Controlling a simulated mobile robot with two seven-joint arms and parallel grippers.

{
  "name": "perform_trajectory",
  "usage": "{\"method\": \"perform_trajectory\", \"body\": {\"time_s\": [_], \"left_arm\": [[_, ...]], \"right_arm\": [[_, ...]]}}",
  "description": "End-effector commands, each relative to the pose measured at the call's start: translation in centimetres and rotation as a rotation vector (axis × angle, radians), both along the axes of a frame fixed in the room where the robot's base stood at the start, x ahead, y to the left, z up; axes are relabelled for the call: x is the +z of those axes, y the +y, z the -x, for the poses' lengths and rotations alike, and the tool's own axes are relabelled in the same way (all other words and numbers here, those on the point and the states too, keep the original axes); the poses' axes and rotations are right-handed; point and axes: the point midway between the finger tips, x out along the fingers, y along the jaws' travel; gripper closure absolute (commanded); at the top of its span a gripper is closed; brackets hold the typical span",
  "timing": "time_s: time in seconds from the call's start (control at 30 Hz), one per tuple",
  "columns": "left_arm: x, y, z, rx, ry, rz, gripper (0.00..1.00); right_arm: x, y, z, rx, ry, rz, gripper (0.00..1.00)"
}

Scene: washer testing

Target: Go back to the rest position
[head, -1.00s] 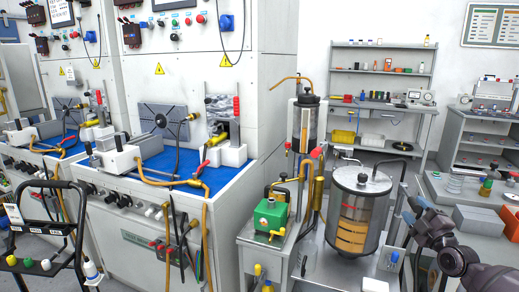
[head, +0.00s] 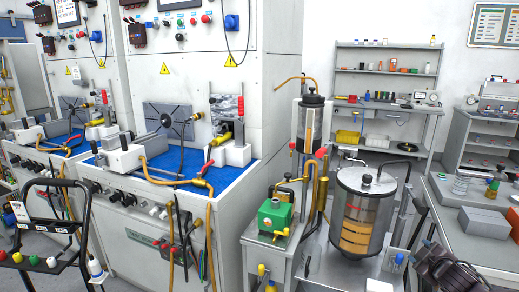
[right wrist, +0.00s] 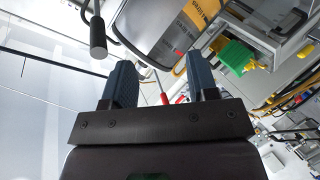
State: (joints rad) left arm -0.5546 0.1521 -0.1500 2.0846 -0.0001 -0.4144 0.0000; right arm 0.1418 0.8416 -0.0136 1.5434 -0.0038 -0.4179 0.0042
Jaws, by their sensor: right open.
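My right gripper (head: 432,258) is at the lower right of the head view, in front of the grey bench and to the right of the steel tank (head: 361,212). In the right wrist view my right gripper (right wrist: 161,82) shows two blue fingers spread apart, with nothing between them. The tank also shows in the right wrist view (right wrist: 150,22), beyond the fingers. My left gripper is in neither view.
A washer test bench with a blue work surface (head: 184,164) stands at the left. A green box (head: 273,215) sits on the cabinet left of the tank. A black cart (head: 48,228) is at the lower left. Shelves (head: 387,73) stand against the back wall.

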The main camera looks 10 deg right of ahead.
Motion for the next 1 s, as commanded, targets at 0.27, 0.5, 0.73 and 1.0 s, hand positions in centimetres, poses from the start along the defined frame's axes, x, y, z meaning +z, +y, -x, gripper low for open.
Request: {"method": "perform_trajectory", "body": {"time_s": [0.27,0.5,0.73,1.0], "left_arm": [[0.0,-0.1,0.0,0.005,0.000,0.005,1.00],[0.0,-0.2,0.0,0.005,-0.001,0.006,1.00],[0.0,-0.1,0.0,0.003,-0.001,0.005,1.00],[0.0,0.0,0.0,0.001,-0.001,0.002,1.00]], "right_arm": [[-9.0,8.4,7.4,0.044,0.087,-0.172,0.46],[-14.8,18.2,16.9,0.043,0.156,-0.389,0.46],[-15.8,26.3,25.2,-0.013,0.178,-0.600,0.46],[-14.1,31.2,30.3,-0.097,0.162,-0.753,0.46]]}}
